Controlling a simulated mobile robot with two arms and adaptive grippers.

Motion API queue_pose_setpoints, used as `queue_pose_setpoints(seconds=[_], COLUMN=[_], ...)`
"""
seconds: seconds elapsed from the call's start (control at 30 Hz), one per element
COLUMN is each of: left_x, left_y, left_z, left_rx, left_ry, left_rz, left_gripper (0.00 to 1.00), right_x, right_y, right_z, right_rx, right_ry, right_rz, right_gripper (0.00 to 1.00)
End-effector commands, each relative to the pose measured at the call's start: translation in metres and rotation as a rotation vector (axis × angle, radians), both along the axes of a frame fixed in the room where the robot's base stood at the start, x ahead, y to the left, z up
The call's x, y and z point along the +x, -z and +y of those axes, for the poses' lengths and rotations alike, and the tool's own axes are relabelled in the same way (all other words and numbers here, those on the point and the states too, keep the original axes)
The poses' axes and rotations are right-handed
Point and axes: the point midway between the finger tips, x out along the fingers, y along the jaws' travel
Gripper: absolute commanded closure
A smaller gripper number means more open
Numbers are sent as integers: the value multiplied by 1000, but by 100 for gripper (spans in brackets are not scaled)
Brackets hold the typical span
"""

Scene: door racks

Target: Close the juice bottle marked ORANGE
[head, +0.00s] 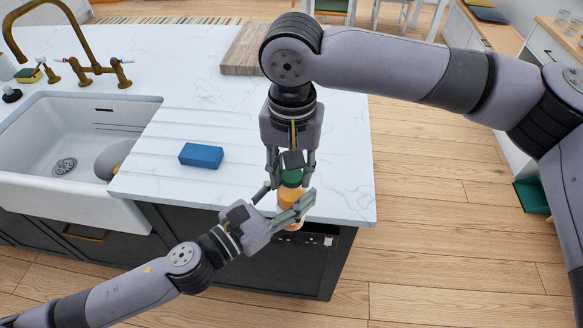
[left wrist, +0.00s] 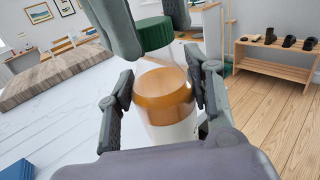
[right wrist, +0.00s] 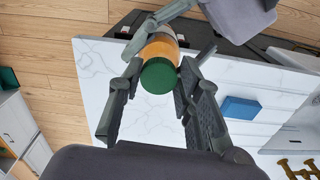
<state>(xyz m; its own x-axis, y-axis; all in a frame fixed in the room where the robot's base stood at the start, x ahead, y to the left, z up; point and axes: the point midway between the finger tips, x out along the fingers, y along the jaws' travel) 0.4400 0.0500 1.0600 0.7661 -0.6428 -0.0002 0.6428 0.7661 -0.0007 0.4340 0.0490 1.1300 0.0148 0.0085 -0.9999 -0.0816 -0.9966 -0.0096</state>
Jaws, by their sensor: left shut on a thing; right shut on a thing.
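The juice bottle (head: 289,197) holds orange liquid and has a pale lower part; it also shows in the left wrist view (left wrist: 165,98). No ORANGE marking is readable. My left gripper (head: 283,203) is shut around the bottle from the side, near the counter's front corner. A green cap (head: 292,177) is above the bottle, and my right gripper (head: 292,166) is shut on it from above. In the left wrist view the cap (left wrist: 155,34) stands over the bottle top with a pale gap between. The right wrist view shows the cap (right wrist: 158,76) between my right fingers, the bottle behind it.
A blue block (head: 201,155) lies on the white counter (head: 160,180). A sink (head: 60,135) with a brass faucet is at left, and a wooden board (head: 245,50) is at the back. Wooden floor (head: 440,200) is open at right.

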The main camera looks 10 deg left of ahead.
Motion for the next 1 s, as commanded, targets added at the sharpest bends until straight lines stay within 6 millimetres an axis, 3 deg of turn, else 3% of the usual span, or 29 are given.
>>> queue_pose_setpoints(seconds=[0.77, 0.87, 1.0], left_x=[0, 0, 0], left_y=[-1, -1, -1], left_z=[0, 0, 0], left_rx=[-1, -1, -1], left_ry=[0, 0, 0], left_rz=[-3, -2, -2], left_gripper=[100, 100, 100], right_x=[0, 0, 0], right_y=[11, 11, 12], right_z=[0, 1, 3], right_rx=[1, 5, 9], right_ry=[21, 117, 392], right_rz=[0, 3, 7], right_gripper=[76, 76, 76])
